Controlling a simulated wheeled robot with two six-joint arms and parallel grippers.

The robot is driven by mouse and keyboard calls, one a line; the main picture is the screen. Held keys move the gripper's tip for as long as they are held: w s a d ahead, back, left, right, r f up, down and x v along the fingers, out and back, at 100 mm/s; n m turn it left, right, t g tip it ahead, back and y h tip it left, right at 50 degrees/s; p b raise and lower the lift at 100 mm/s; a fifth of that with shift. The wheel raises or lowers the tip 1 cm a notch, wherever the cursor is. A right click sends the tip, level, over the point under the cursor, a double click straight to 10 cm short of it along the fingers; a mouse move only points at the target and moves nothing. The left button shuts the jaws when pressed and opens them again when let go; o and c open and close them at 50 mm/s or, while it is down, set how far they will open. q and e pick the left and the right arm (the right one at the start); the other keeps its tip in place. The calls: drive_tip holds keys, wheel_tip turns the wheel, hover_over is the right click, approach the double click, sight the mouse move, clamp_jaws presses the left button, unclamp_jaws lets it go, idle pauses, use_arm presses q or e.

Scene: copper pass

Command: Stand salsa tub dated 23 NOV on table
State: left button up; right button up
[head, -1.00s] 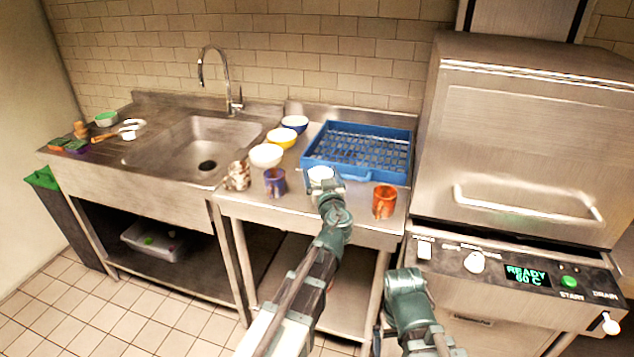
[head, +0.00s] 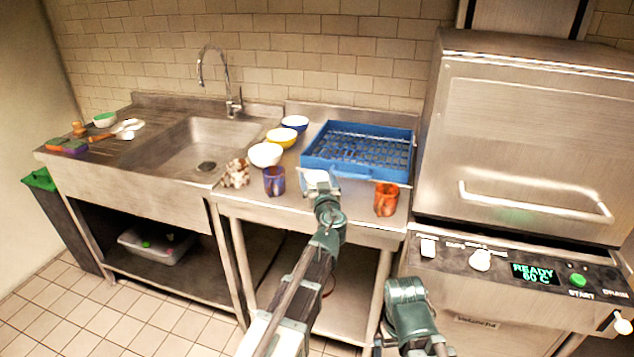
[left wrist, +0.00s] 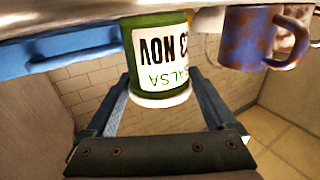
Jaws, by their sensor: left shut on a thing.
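The salsa tub (left wrist: 158,50) is green with a white label, and its white lid end faces my palm. The label shows "SALSA" and part of a date, "3 NOV", upside down in the left wrist view. My left gripper (left wrist: 160,82) is shut on the tub, with one finger on each side. In the head view the left gripper (head: 321,190) is over the front part of the steel table (head: 300,207), and the tub is mostly hidden. I cannot tell whether the tub's base touches the table. My right gripper is not in view.
A blue mug (head: 274,181) stands left of the tub, and an orange mug (head: 386,199) to the right. A blue rack (head: 355,173) lies behind. Bowls (head: 265,155) and a mottled mug (head: 236,174) stand left. The sink (head: 190,150) and dishwasher (head: 530,150) flank the table.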

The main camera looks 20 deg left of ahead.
use_arm(q)
drive_tip(key=shift+f, duration=0.15)
drive_tip(key=o, duration=1.3)
drive_tip(key=shift+r, duration=0.2)
drive_tip(key=v, duration=1.2)
